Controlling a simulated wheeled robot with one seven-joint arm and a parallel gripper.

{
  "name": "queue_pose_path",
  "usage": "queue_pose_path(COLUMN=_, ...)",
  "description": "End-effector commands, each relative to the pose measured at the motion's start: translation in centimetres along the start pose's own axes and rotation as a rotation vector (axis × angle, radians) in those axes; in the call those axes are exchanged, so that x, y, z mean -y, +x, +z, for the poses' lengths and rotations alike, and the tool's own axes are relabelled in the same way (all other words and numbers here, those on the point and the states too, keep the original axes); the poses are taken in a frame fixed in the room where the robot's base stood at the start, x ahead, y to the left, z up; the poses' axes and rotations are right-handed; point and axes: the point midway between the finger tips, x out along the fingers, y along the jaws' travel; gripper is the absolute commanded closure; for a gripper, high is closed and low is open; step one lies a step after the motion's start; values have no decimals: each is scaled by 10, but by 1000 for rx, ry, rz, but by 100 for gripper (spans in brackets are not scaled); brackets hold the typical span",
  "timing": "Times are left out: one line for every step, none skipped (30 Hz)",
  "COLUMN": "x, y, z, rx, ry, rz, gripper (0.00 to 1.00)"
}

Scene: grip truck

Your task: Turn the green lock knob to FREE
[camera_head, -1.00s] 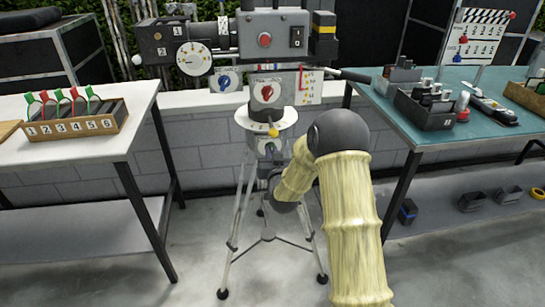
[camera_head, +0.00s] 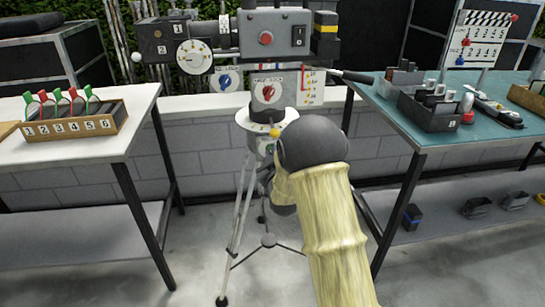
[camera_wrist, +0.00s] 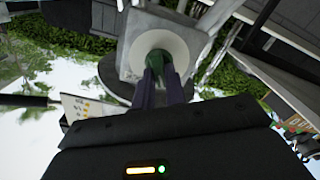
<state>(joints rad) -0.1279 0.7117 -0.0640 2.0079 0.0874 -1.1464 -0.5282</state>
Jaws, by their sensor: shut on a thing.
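The green lock knob (camera_wrist: 157,60) shows in the wrist view, in front of a round white plate (camera_wrist: 176,45). The fingers of my gripper (camera_wrist: 160,76) are closed on it from both sides and hide part of it. The lettering and pointer around the knob are too small or hidden to read. In the head view my arm covers most of the knob area and my gripper, under the tripod head (camera_head: 266,117).
The camera rig (camera_head: 273,38) stands on a tripod with splayed legs (camera_head: 235,235). A white table (camera_head: 120,125) with a numbered tray is at left. A teal table (camera_head: 445,137) with bins is at right. A dark handle (camera_head: 352,77) sticks out rightward.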

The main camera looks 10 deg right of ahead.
Motion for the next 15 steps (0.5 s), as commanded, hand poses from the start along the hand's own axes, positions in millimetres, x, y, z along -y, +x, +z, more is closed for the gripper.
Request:
queue_pose_path(x=1, y=0, z=0, rx=1, ry=-4, rz=-1, gripper=100)
queue_pose_path(x=1, y=0, z=0, rx=1, ry=-5, rz=-1, gripper=100)
queue_pose_path(x=1, y=0, z=0, rx=1, ry=-6, rz=-1, gripper=100)
queue_pose_path(x=1, y=0, z=0, rx=1, ry=-6, rz=-2, gripper=100)
queue_pose_path(x=1, y=0, z=0, rx=1, ry=-6, rz=-2, gripper=100)
queue_pose_path(x=1, y=0, z=0, rx=1, ry=-6, rz=-2, gripper=100)
queue_pose_path(x=1, y=0, z=0, rx=1, ry=-6, rz=-2, gripper=100)
queue_pose_path(x=1, y=0, z=0, rx=1, ry=-6, rz=-2, gripper=100)
queue_pose_path(x=1, y=0, z=0, rx=1, ry=-6, rz=-2, gripper=100)
queue_pose_path(x=1, y=0, z=0, rx=1, ry=-6, rz=-2, gripper=100)
queue_pose_path(x=1, y=0, z=0, rx=1, ry=-6, rz=-2, gripper=100)
queue_pose_path(x=1, y=0, z=0, rx=1, ry=-5, rz=-2, gripper=80)
queue_pose_path(x=1, y=0, z=0, rx=1, ry=-5, rz=-2, gripper=74)
queue_pose_path(x=1, y=0, z=0, rx=1, ry=-5, rz=-2, gripper=68)
queue_pose_path(x=1, y=0, z=0, rx=1, ry=-5, rz=-1, gripper=65)
